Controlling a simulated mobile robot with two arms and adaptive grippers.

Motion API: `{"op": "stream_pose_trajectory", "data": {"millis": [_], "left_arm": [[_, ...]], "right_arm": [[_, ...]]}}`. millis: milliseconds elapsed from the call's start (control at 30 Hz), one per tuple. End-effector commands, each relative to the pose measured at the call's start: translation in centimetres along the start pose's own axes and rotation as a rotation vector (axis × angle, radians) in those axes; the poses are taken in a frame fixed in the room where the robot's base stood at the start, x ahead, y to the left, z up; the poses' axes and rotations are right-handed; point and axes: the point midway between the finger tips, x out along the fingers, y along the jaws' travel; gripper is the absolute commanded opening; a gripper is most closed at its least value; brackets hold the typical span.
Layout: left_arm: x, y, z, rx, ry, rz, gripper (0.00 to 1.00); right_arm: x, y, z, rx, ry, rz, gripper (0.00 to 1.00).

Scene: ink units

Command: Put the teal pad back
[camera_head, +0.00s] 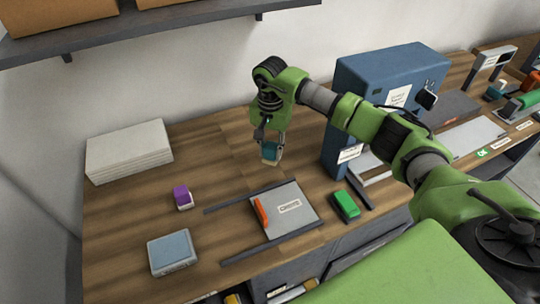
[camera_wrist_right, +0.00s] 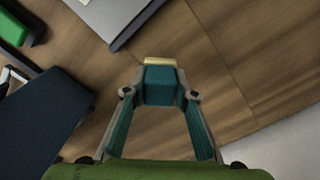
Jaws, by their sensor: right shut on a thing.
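The teal pad (camera_head: 270,150) is a small teal block with a cream-coloured edge. It also shows in the right wrist view (camera_wrist_right: 160,86), between my fingertips. My right gripper (camera_head: 269,146) is shut on it and holds it over the wooden table, behind the grey plate. In the right wrist view the fingers (camera_wrist_right: 160,92) press on both sides of the pad. The picture does not let me tell exactly how high it is above the table. My left gripper is not in view.
A grey labelled plate (camera_head: 300,218) with an orange handle lies between dark rails. A purple block (camera_head: 182,196), a grey-blue box (camera_head: 171,252) and a green block (camera_head: 346,205) lie around it. White stacked sheets (camera_head: 129,151) are at the back left; a blue cabinet (camera_head: 350,90) stands right.

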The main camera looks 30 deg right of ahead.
Motion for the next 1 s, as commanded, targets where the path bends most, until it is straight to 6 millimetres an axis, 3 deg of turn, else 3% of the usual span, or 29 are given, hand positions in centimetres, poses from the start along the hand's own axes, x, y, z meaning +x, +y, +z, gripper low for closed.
{"op": "stream_pose_trajectory", "data": {"millis": [133,400,667,700,767,1000], "left_arm": [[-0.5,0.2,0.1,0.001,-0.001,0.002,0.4],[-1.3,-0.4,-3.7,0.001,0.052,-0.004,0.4],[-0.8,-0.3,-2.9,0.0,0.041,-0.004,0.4],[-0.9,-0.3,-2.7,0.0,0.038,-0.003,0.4],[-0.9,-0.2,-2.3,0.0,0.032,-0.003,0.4],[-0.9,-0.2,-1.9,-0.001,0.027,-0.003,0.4]], "right_arm": [[1.1,0.1,0.0,0.0,-0.001,0.002,0.06],[3.9,0.0,0.0,0.0,0.001,-0.001,0.06],[4.3,0.0,-0.1,0.0,0.002,-0.001,0.06],[4.2,0.0,-0.1,0.0,0.002,-0.001,0.31],[4.1,0.0,0.0,0.0,0.001,-0.001,0.42],[4.1,0.0,0.0,0.0,0.001,-0.001,0.42]]}}
